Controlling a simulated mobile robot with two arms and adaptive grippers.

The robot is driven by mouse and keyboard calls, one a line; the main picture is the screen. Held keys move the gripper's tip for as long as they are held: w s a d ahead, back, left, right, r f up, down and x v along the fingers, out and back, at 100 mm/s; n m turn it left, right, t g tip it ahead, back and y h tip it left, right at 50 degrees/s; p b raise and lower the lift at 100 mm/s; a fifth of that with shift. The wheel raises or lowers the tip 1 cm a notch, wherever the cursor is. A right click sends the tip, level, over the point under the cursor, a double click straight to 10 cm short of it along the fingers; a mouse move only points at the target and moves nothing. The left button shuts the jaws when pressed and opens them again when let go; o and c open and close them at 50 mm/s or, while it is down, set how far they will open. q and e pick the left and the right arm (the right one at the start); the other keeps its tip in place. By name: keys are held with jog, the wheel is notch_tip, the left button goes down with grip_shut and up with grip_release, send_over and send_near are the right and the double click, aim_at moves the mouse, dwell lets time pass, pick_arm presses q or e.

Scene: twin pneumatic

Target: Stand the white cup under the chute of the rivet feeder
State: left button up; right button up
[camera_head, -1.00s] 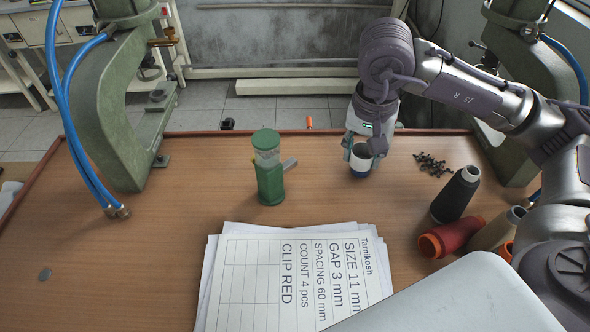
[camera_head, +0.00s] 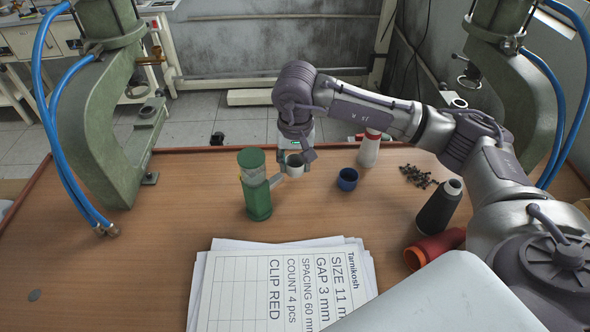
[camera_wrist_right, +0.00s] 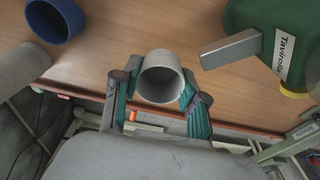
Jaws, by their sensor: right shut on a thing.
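The white cup (camera_head: 295,166) is held in my right gripper (camera_head: 295,160), just right of the green rivet feeder (camera_head: 255,184). The wrist view shows the cup (camera_wrist_right: 161,77) between the two fingers of the gripper (camera_wrist_right: 158,98), its mouth facing the camera. The feeder's grey chute (camera_head: 276,180) points toward the cup. In the wrist view the chute (camera_wrist_right: 231,50) ends a little to the right of the cup, with a gap between them in that view. Whether the cup's base touches the table is unclear. My left gripper is out of view.
A dark blue cup (camera_head: 347,179) stands on the table right of the white cup. A red and white spool (camera_head: 369,149), dark rivets (camera_head: 418,176), a black spool (camera_head: 438,207) and a red spool (camera_head: 434,248) lie or stand further right. Printed sheets (camera_head: 232,290) lie in front.

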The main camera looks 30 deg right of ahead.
aim_at(295, 183)
notch_tip(295, 183, down, 4)
jog(key=shift+r+p, duration=0.1)
jog(key=shift+p, duration=0.6)
jog(key=shift+f+b, duration=0.3)
jog(key=o, duration=0.9)
jog(key=shift+o, duration=0.2)
